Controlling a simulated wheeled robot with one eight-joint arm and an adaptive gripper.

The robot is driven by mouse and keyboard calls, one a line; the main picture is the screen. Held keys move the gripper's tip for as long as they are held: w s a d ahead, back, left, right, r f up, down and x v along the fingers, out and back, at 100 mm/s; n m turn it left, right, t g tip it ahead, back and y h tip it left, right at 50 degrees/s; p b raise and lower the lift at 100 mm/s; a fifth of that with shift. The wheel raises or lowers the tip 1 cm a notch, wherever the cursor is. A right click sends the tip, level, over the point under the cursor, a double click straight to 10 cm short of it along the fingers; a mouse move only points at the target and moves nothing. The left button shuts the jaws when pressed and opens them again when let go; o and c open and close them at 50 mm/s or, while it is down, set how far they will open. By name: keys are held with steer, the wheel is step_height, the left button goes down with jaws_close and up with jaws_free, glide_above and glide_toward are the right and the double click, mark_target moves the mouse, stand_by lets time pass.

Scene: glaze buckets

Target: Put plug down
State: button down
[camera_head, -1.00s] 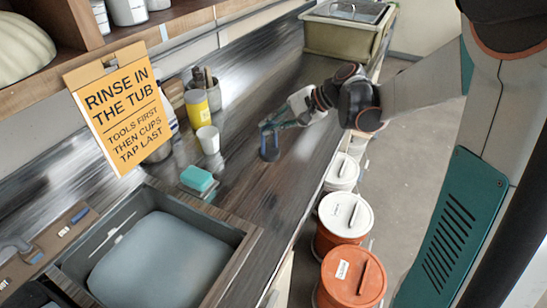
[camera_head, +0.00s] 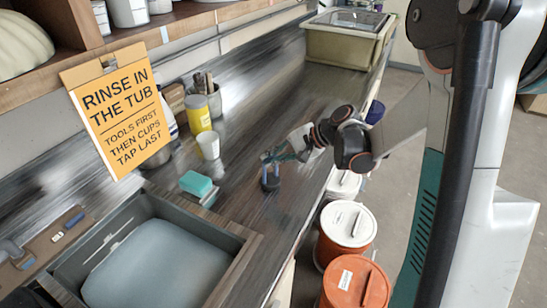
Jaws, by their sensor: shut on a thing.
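The plug (camera_head: 270,181) is a small dark piece with a blue edge, at the middle of the wood-grain counter (camera_head: 240,205). My gripper (camera_head: 271,164) reaches in from the right, above the counter, and its teal fingers are shut on the plug. The fingers cover the plug's top. I cannot tell whether its underside touches the counter.
A sink basin (camera_head: 160,262) is at the lower left, with a teal sponge (camera_head: 196,184) behind it. A white cup (camera_head: 208,146) and a yellow bottle (camera_head: 199,115) stand farther back. Lidded buckets (camera_head: 347,225) stand on the floor beside the counter.

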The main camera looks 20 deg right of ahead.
steer(key=c, duration=2.1)
jaws_free()
steer(key=shift+f, duration=0.15)
steer(key=o, duration=0.4)
steer(key=p+v, duration=0.2)
steer(key=v, duration=1)
steer(key=shift+p, duration=0.4)
